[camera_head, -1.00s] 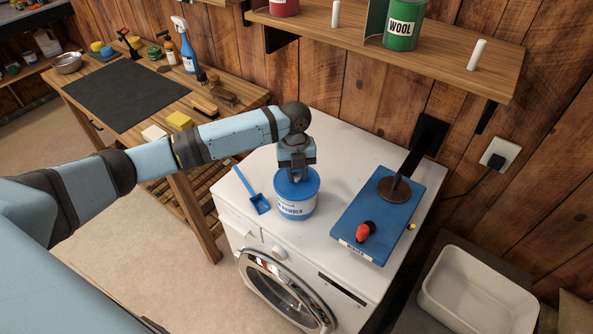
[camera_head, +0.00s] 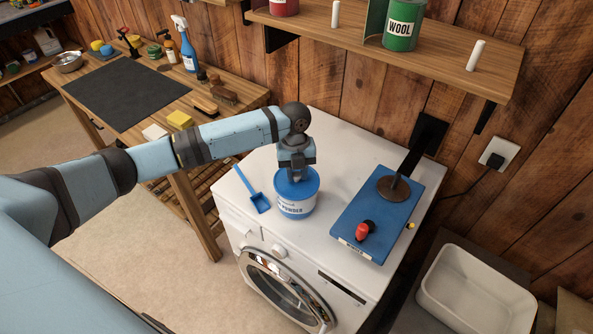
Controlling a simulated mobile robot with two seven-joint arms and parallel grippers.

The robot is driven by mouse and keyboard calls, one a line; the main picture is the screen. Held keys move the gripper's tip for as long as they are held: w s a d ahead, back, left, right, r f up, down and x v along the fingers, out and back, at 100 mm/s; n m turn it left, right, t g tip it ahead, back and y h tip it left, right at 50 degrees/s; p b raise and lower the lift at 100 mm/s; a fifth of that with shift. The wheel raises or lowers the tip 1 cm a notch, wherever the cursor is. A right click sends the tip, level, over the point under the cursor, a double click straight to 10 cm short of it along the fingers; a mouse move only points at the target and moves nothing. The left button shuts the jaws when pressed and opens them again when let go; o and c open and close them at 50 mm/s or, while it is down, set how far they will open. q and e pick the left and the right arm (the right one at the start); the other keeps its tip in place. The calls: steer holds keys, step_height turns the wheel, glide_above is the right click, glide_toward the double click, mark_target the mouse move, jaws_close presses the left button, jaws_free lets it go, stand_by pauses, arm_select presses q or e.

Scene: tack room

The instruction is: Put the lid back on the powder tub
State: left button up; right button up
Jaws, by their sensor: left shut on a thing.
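The powder tub (camera_head: 295,208) stands upright on the white washing machine, with a white label reading POWDER on its front. The blue lid (camera_head: 311,188) is at the top of the tub and looks level with its rim; whether it is fully seated I cannot tell. My left gripper (camera_head: 296,180) points down over the lid and is shut on it; the fingertips and the part they hold are mostly hidden. My right gripper is not in view.
A blue scoop (camera_head: 260,202) lies left of the tub. A blue board (camera_head: 360,215) with a dark round-footed post and a red-knobbed part lies to the right. A shelf (camera_head: 400,40) overhangs behind. A white basin (camera_head: 470,300) stands lower right.

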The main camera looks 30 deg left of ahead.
arm_select(q)
steer(key=shift+f, duration=0.3)
steer(key=o, duration=1)
steer(key=shift+w+r, duration=0.1)
steer(key=shift+r, duration=0.15)
step_height(320, 180, up, 13)
steer(key=w+a+b, duration=0.1)
steer(key=shift+w+a+b, duration=0.15)
steer(key=shift+w+b, duration=0.05)
steer(key=shift+b, duration=0.2)
steer(key=shift+r, duration=0.2)
